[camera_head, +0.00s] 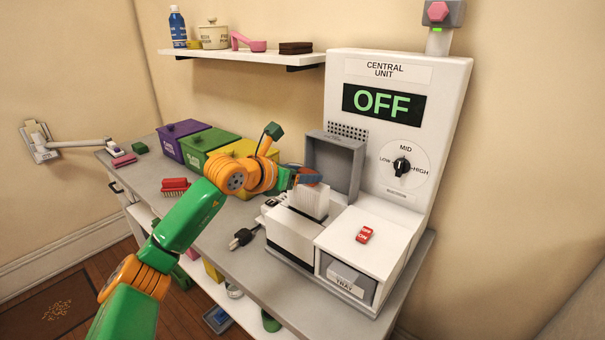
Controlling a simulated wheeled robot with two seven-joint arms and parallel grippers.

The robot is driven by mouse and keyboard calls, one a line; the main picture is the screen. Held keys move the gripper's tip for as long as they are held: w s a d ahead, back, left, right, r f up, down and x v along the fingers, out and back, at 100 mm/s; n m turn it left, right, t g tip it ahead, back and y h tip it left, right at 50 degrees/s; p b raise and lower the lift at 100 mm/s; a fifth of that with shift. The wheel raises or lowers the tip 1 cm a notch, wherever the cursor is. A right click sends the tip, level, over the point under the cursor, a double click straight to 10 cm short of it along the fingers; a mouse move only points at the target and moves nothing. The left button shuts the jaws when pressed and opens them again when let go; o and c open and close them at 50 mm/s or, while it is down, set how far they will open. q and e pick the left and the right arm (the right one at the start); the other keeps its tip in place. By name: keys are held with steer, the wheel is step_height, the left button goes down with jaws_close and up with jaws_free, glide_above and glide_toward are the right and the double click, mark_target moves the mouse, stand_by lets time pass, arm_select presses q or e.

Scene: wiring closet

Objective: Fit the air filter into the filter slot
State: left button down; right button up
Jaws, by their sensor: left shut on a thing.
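The air filter (311,203) is a white pleated block standing upright at the white housing on the left side of the central unit (392,130). Its lower end is at the filter slot (301,216); I cannot tell how deep it sits. My left gripper (306,179) is shut on the filter's top, and its fingers hide part of that edge. A grey cover (333,165) stands open behind the filter. My right gripper is not in view.
The unit's display reads OFF, and a red switch (365,235) is on its lower top. Purple, green and yellow bins (205,143) stand at the back of the counter. A red brush (174,187) and a black plug (241,238) lie on the counter. A shelf (240,55) hangs above.

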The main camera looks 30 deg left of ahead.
mark_target(303, 204)
arm_select(q)
steer(key=shift+f+b, duration=3.75)
steer(key=shift+f, duration=0.35)
steer(key=shift+c, duration=0.3)
jaws_free()
steer(key=shift+s, duration=0.2)
steer(key=shift+b+v, duration=1.25)
steer(key=shift+v, duration=1.05)
steer(key=shift+r, duration=0.15)
